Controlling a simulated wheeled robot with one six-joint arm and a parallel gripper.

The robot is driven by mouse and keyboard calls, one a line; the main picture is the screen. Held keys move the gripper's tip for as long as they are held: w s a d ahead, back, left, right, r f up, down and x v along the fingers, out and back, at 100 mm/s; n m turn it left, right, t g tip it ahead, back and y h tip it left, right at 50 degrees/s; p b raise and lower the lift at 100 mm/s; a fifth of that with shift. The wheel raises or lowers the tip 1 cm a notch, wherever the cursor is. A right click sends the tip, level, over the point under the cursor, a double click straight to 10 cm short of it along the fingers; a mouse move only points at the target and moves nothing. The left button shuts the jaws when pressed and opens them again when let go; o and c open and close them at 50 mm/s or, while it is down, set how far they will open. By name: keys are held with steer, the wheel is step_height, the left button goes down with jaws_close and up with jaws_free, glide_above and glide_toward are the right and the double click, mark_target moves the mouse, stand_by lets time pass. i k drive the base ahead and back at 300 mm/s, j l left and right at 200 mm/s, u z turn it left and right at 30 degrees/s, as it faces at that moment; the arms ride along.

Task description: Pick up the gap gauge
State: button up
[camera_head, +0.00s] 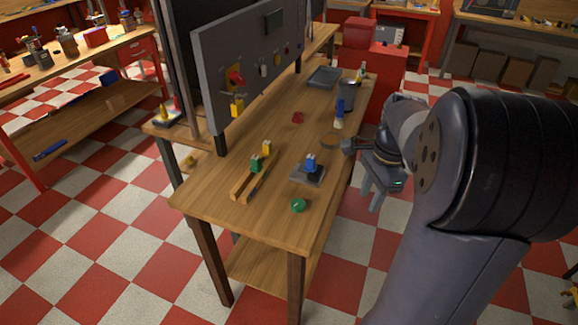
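I cannot tell for certain which thing is the gap gauge. Small candidates on the wooden table (225,200) are a green round piece (298,205) near the front edge, a blue piece (310,162) on a dark grey block (306,174), and a red piece (298,117) further back. My gripper (373,199) hangs off the table's right side, over the checkered floor. Its two fingers point down and look apart, with nothing seen between them. It touches none of these things.
Wooden rails (242,185) with green and yellow pieces lie at the left. A grey upright panel (245,75) lines the table's left side. A blue-topped bottle (339,118), a dark cup (348,95) and a tray (324,77) stand toward the back.

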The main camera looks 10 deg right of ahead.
mark_target(309, 165)
steer(key=i+l+u, duration=0.1)
steer(key=u, duration=0.3)
steer(key=i+l+u, duration=0.1)
steer(key=l+u, duration=0.45)
steer(key=u, duration=0.25)
steer(key=l+u, duration=0.25)
steer(key=u, duration=0.15)
steer(key=l+u, duration=0.2)
steer(key=l, duration=1.25)
